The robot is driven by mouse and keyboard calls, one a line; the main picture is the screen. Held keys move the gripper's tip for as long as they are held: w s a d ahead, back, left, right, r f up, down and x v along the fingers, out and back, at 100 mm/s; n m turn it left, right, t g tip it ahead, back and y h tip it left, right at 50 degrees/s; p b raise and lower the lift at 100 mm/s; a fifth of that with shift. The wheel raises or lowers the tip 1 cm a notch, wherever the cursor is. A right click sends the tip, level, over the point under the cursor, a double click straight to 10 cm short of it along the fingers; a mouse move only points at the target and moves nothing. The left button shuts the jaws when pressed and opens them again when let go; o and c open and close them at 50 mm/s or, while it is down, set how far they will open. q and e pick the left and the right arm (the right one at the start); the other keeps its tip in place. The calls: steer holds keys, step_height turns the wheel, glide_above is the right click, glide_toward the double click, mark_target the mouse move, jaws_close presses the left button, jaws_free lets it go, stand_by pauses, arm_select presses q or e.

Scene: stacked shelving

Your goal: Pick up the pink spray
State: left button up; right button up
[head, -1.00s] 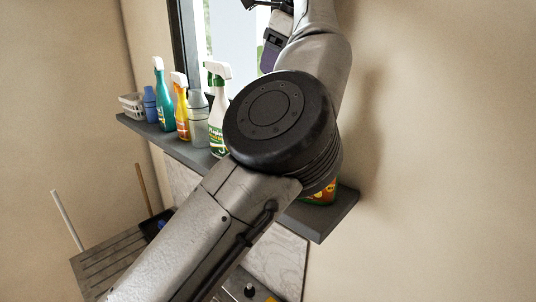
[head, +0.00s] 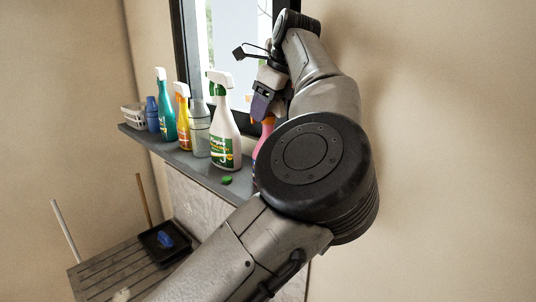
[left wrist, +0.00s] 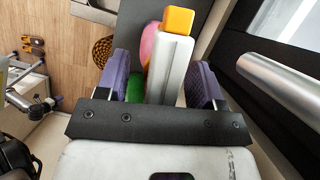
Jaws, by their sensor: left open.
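The pink spray (head: 262,139) stands on the window shelf, mostly hidden behind my left arm in the head view. In the left wrist view its rounded pink body (left wrist: 148,40) shows beside a pale grey spray head with an orange tip (left wrist: 178,20). My left gripper (head: 264,102) is just above the bottle in the head view. In the left wrist view its purple fingers (left wrist: 163,62) are open, one on each side of the spray head, with a gap visible on the right side. Contact on the left side cannot be told.
A white spray bottle with a green label (head: 225,135) stands close left of the pink spray. A green cap (head: 226,180) lies at the shelf edge.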

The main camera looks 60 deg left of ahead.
arm_select(q)
jaws_close()
stand_by(0.6)
